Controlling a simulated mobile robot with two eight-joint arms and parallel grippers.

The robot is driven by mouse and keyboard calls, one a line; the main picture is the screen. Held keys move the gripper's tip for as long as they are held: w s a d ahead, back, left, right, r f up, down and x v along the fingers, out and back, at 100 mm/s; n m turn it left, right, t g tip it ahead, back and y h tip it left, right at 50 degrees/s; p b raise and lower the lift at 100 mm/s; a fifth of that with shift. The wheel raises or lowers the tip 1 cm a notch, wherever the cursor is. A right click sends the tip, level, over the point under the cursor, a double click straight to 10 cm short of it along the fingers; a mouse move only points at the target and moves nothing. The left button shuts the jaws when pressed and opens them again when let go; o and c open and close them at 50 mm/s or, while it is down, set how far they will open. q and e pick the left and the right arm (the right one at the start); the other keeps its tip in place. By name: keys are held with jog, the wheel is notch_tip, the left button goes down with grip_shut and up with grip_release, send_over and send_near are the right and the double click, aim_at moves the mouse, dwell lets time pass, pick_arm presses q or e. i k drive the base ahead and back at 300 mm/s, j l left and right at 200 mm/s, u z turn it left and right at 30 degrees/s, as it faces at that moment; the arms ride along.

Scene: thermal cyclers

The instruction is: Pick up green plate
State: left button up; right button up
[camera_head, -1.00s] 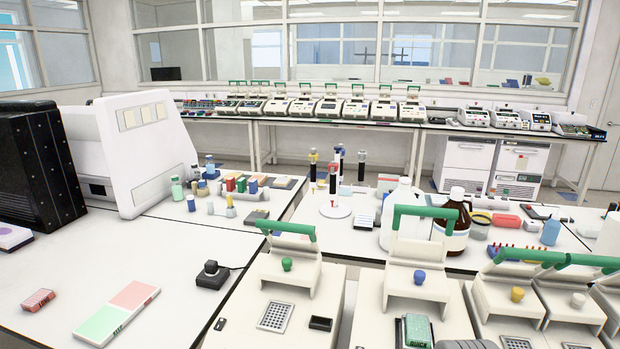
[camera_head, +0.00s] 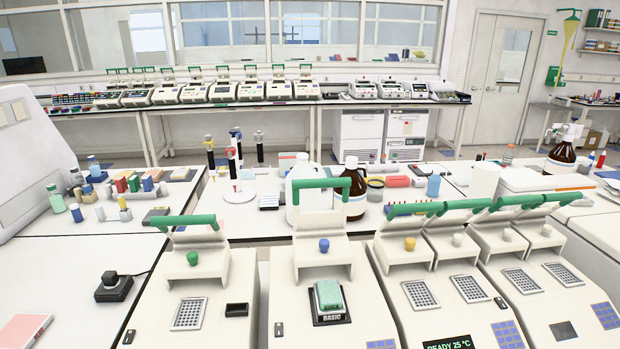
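The green plate (camera_head: 328,294) sits on the block of the second thermal cycler (camera_head: 300,305) from the left, near the bottom middle of the head view. It lies on a dark surround with the word BASIC in front of it. The cycler's lid is raised, with a green handle (camera_head: 321,184) and a blue knob (camera_head: 324,245) above and behind the plate. Neither of my grippers is in view.
A cycler with an empty block (camera_head: 189,314) stands to the left, and several open ones stand to the right. Behind are a white jug (camera_head: 300,186) and a brown bottle (camera_head: 354,189). A black device (camera_head: 114,287) sits on the left bench.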

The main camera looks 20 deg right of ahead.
aim_at(329, 296)
jog(key=k+l+u, duration=0.1)
jog(key=l+u, duration=0.2)
jog(key=k+l+u, duration=0.1)
jog(key=l+u, duration=0.2)
jog(key=l, duration=0.15)
jog(key=k+l+u, duration=0.4)
jog(key=l+u, duration=0.2)
